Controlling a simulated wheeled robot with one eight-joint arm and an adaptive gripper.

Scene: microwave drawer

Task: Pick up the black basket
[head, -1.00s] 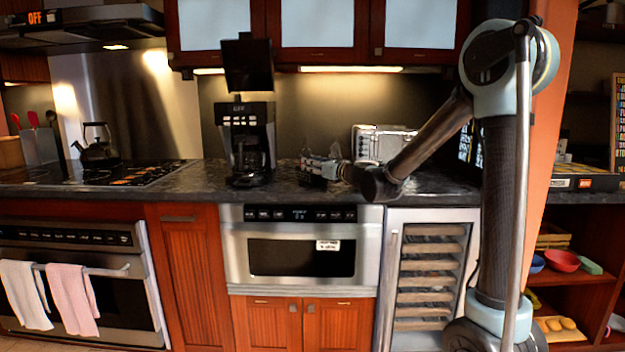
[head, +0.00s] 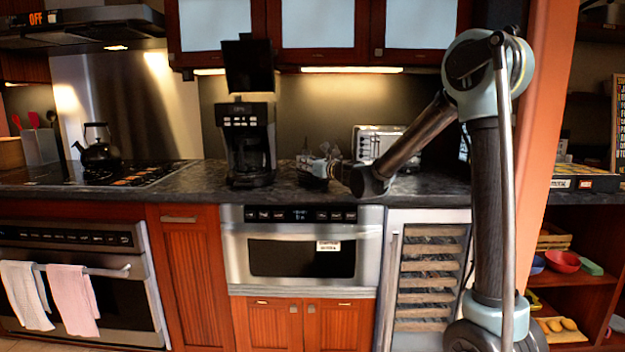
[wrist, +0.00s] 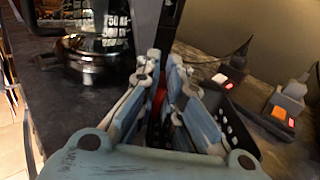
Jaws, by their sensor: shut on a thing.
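The black basket (wrist: 232,125) has a wall with small holes and sits on the dark counter in the wrist view, partly hidden by my fingers. In the head view the basket (head: 312,184) is a small dark shape on the counter, right of the coffee maker. My gripper (wrist: 165,72) has its light blue fingers at the basket, shut on it. The exact contact is hidden. A red patch shows between the fingers. In the head view my gripper (head: 322,162) is at the basket, reaching in from the right.
The coffee maker (head: 247,140) stands close on the left, its glass pot (wrist: 95,45) beside my gripper in the wrist view. A toaster (head: 375,143) is behind my arm. Outlets with plugs (wrist: 228,75) are on the right in the wrist view.

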